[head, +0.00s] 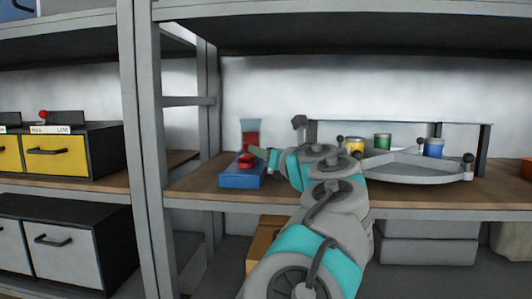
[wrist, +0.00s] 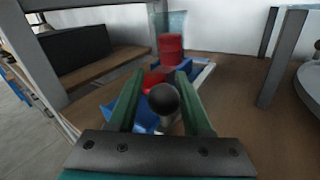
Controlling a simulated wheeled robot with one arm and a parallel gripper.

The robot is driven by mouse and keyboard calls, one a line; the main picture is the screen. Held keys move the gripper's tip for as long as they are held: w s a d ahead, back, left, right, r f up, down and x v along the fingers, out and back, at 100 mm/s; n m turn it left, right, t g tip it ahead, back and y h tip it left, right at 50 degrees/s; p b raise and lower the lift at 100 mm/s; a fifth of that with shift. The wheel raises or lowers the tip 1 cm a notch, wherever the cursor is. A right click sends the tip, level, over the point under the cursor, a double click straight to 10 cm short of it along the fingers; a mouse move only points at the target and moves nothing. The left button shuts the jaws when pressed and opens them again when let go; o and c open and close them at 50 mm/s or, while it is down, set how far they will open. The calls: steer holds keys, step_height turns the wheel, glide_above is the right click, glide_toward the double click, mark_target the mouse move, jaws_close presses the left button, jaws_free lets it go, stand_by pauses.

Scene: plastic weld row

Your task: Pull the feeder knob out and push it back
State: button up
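The feeder is a blue base (head: 240,178) with a clear upright tube (head: 250,127) holding red pieces (wrist: 171,47). It stands on the wooden shelf at the left end. A red part (wrist: 153,80) lies low on the base in front of the tube. A dark round knob (wrist: 164,98) shows between the green fingers of my gripper (wrist: 161,76) in the wrist view. The fingers are apart, with a visible gap at the knob's left; contact on its right I cannot tell. In the head view my gripper (head: 259,153) is beside the feeder and the dark knob is hidden.
A grey shelf post (head: 149,140) stands left of the feeder. A dark upright post (wrist: 282,58) stands right of my gripper. Bare wood lies between.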

steer(key=shift+o, duration=1.2)
